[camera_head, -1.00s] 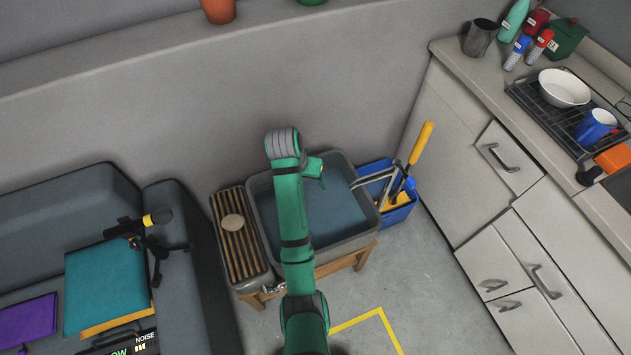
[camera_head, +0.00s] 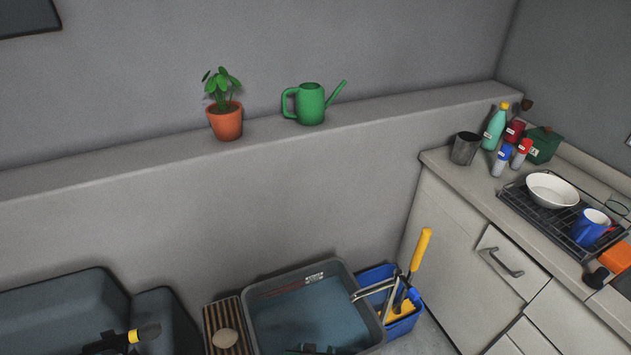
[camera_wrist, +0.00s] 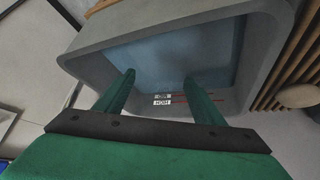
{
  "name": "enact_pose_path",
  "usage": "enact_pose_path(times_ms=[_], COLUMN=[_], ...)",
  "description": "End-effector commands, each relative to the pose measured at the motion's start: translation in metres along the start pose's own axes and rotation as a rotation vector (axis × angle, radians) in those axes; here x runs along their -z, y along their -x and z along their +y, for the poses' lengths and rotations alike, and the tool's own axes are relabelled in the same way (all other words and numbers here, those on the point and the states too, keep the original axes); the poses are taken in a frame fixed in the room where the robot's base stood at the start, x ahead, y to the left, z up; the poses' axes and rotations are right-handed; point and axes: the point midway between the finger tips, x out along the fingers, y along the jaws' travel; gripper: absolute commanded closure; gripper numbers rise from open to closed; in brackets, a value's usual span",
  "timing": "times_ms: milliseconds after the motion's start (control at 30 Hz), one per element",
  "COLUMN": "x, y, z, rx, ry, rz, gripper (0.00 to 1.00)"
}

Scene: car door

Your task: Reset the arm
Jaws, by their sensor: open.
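My gripper (camera_wrist: 158,82) shows in the wrist view with two green fingers spread apart and nothing between them. In the head view the tub (camera_head: 372,318) stands on the floor against the wall. My green arm is not clearly seen in the head view; only a small dark shape shows at the bottom edge of the tub. A reddish strip and white lettering show in the tub in both views.
A slatted wooden board (camera_head: 213,325) with a round stone (camera_head: 225,338) lies left of the tub. A blue bin (camera_head: 402,325) with tools stands right of it. A ledge holds a potted plant (camera_head: 226,122) and a green watering can (camera_head: 311,104). A counter with dishes (camera_head: 552,190) is at right.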

Motion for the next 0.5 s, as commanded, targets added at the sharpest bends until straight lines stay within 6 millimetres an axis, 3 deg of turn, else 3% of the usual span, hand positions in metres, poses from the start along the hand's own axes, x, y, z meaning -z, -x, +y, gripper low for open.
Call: enact_pose_path(times_ms=[33, 100, 267, 500], x=[-0.017, -0.032, -0.062, -0.099], y=[0.004, 0.013, 0.038, 0.093], z=[0.003, 0.004, 0.008, 0.016], rx=[0.009, 0.024, 0.054, 0.091], ry=[0.006, 0.012, 0.026, 0.035], rz=[0.02, 0.06, 0.155, 0.299], gripper=[0.37, 0.37, 0.37, 0.37])
